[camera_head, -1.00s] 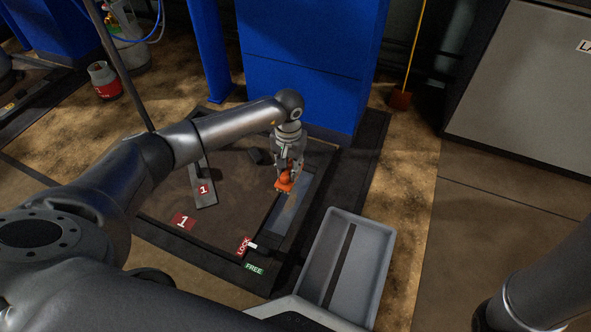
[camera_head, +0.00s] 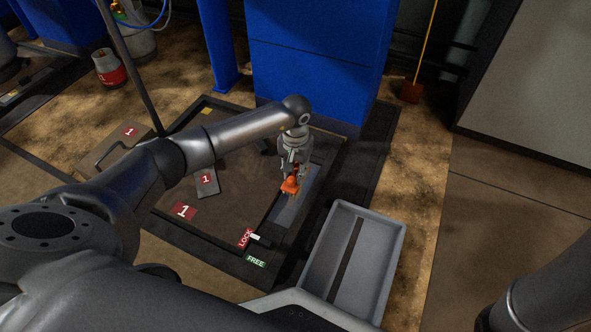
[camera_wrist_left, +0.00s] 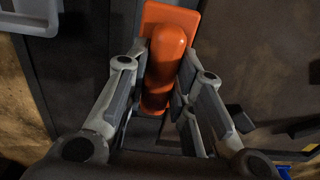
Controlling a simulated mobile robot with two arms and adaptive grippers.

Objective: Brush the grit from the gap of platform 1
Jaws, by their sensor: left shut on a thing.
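My left gripper (camera_head: 293,172) is shut on an orange brush (camera_head: 289,186) and holds it over the grey strip of the gap (camera_head: 290,212) along the right side of platform 1 (camera_head: 236,160). In the left wrist view the brush's orange handle (camera_wrist_left: 166,65) stands between the fingers. Its bristles are hidden there, and I cannot tell whether they touch the gap. I cannot make out separate grit in the gap. A red LOCK label (camera_head: 245,237) and a green FREE label (camera_head: 256,262) sit at the platform's front corner, with a small white lever beside LOCK.
A grey tray (camera_head: 393,245) with a dark strip stands right of the platform. A blue cabinet (camera_head: 318,60) rises behind it. A red and grey gas bottle (camera_head: 110,68) stands at the back left. A red broom (camera_head: 410,91) leans at the back right. Bare floor lies right of the tray.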

